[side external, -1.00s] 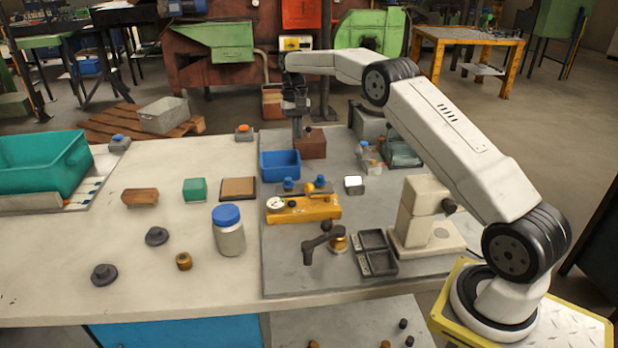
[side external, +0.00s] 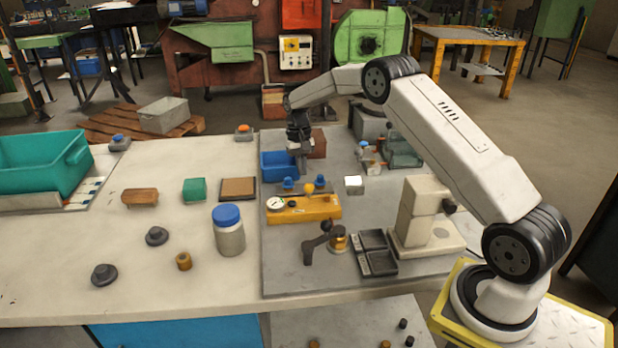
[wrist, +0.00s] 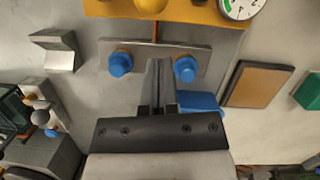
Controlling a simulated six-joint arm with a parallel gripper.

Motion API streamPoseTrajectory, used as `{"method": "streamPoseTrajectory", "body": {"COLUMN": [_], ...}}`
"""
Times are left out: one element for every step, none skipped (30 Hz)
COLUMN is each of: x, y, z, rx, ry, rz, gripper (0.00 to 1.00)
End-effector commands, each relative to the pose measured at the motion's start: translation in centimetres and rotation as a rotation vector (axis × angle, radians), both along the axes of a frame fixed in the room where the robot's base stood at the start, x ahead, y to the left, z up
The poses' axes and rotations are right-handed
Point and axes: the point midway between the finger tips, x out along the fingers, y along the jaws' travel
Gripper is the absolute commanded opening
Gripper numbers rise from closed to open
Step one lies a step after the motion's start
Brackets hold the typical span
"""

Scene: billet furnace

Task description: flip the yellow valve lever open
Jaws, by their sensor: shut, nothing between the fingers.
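A yellow valve block (side external: 318,208) with a round white gauge (side external: 275,203) sits on the grey plate. A yellow ball (side external: 308,188) shows at its rear edge. In the wrist view the ball (wrist: 151,4) is cut off at the top edge. A thin orange bar (wrist: 155,33) runs from near it toward a metal strip (wrist: 138,44) with two blue knobs (wrist: 120,64). I cannot tell whether bar and ball form one lever. My gripper (side external: 303,170) is shut and empty, behind the block. In the wrist view my fingertips (wrist: 158,62) reach the strip between the knobs; contact is unclear.
A blue bin (side external: 277,166) stands just left of my gripper. A brown block (side external: 318,143) is behind it, and a small bright-topped block (side external: 353,185) stands to the right. A black-handled fitting (side external: 322,240) and dark trays (side external: 376,250) lie in front of the valve block.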

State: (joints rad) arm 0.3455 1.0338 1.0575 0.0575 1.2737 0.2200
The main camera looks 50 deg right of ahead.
Motion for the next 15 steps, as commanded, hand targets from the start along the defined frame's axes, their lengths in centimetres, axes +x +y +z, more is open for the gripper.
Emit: {"method": "streamPoseTrajectory", "body": {"x": [-0.3, -0.5, -0.7, -0.8, -1.0, -1.2, -1.3, -1.4, -1.6, -1.8, -1.9, -2.0, -2.1, -2.1, -2.2], "y": [0.2, 0.3, 0.5, 0.6, 0.7, 0.8, 0.9, 1.0, 1.1, 1.2, 1.3, 1.4, 1.4, 1.5, 1.5], "z": [0.0, 0.0, -0.1, -0.1, -0.2, -0.2, -0.2, -0.3, -0.3, -0.4, -0.4, -0.4, -0.4, -0.4, -0.4], "rx": [0.001, 0.001, 0.000, 0.001, 0.001, 0.001, 0.000, 0.000, 0.001, 0.001, 0.001, 0.000, 0.000, 0.000, 0.000], "ry": [0.001, 0.001, 0.000, 0.001, 0.002, 0.001, 0.000, 0.000, 0.001, 0.001, 0.001, 0.000, 0.000, 0.000, -0.001], "rz": [0.000, 0.000, 0.000, 0.000, 0.000, 0.001, 0.001, 0.001, 0.001, 0.001, 0.001, 0.001, 0.001, 0.001, 0.001], "gripper": [0.00, 0.00, 0.00, 0.00, 0.00, 0.00, 0.00, 0.00, 0.00, 0.00, 0.00, 0.00, 0.00, 0.00, 0.00]}}
